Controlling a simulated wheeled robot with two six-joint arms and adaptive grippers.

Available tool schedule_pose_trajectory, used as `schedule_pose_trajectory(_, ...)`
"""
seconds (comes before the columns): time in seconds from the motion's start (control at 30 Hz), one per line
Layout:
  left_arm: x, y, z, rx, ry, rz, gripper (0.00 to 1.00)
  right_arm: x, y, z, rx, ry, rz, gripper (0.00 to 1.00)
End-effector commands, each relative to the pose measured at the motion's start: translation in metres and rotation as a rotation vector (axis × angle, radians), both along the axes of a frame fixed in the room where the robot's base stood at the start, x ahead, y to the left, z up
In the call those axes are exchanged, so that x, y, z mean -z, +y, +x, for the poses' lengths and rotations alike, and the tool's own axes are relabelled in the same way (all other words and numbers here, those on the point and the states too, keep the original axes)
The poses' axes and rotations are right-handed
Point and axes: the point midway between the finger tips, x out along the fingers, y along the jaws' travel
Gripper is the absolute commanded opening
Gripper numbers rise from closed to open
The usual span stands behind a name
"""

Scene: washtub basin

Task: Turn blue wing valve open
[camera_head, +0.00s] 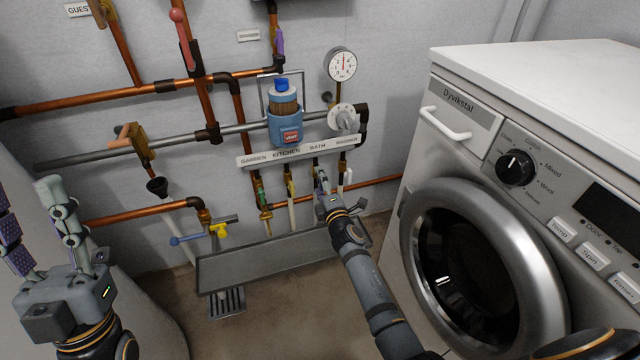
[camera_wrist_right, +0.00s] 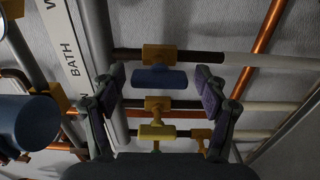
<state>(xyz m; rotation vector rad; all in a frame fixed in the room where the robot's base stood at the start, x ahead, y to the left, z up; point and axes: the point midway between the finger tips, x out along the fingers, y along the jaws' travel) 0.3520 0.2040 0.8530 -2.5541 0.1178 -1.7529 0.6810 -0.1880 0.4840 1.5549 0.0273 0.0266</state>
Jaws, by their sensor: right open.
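The blue wing valve (camera_wrist_right: 158,78) shows in the right wrist view as a blue wing handle on a brass body, lying across the picture. My right gripper (camera_wrist_right: 160,92) is open, with one finger on each side of the handle and gaps between. In the head view my right gripper (camera_head: 326,187) is at the valves below the white label strip (camera_head: 300,151) and hides much of that spot. I cannot tell whether the fingers touch the handle. My left gripper (camera_head: 38,222) is open and empty at the far left.
A yellow wing valve (camera_wrist_right: 156,131) and other brass valves sit close by on parallel pipes. A grey trough (camera_head: 270,262) runs below. The washing machine (camera_head: 480,200) stands close on the right.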

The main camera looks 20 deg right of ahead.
Motion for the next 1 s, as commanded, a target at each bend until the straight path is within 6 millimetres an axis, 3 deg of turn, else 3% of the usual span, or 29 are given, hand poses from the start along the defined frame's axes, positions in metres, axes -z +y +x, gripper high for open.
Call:
schedule_pose_trajectory(0.27, 0.0, 0.0, 0.0, 0.0, -0.001, 0.0, 0.4, 0.0, 0.0, -0.004, 0.0, 0.0, -0.001, 0.74)
schedule_pose_trajectory(0.47, 0.0, 0.0, 0.0, 0.0, -0.001, 0.001, 0.4, 0.001, -0.001, -0.022, 0.001, 0.0, -0.001, 0.74)
schedule_pose_trajectory(0.7, 0.0, 0.0, 0.0, 0.0, 0.0, 0.001, 0.4, 0.001, -0.002, -0.05, 0.0, -0.001, -0.003, 0.74)
schedule_pose_trajectory(0.9, 0.0, 0.0, 0.0, 0.0, 0.0, 0.001, 0.4, 0.001, -0.003, -0.101, 0.0, 0.002, 0.002, 0.74)
schedule_pose_trajectory(1.0, 0.0, 0.0, 0.0, 0.0, 0.0, 0.001, 0.4, 0.001, -0.004, -0.111, 0.0, 0.002, 0.003, 0.74)
